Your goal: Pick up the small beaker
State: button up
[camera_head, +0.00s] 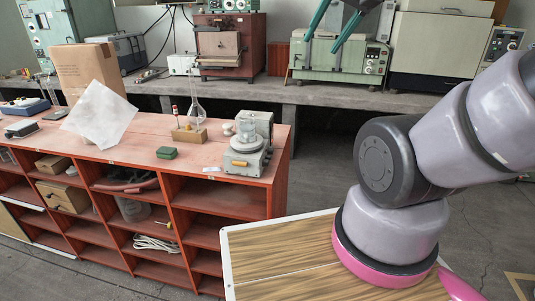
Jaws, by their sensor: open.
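A small clear glass beaker (246,128) stands upright on a grey round-topped bench instrument (243,160), at the right end of the red shelf bench. My gripper (321,45) shows at the top of the picture, with two teal fingers spread apart and nothing between them. It is apart from the beaker, above and to the right of it in the picture. The beaker's far side and the instrument's back are partly hidden.
A wood-topped surface (280,262) lies in front. Ovens line the back counter.

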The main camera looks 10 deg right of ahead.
aim_at(245, 122)
jog(key=k+l+u, duration=0.1)
jog(key=u, duration=0.35)
jog(key=k+u, duration=0.25)
jog(key=u, duration=0.25)
jog(key=k+u, duration=0.15)
jog(key=u, duration=0.3)
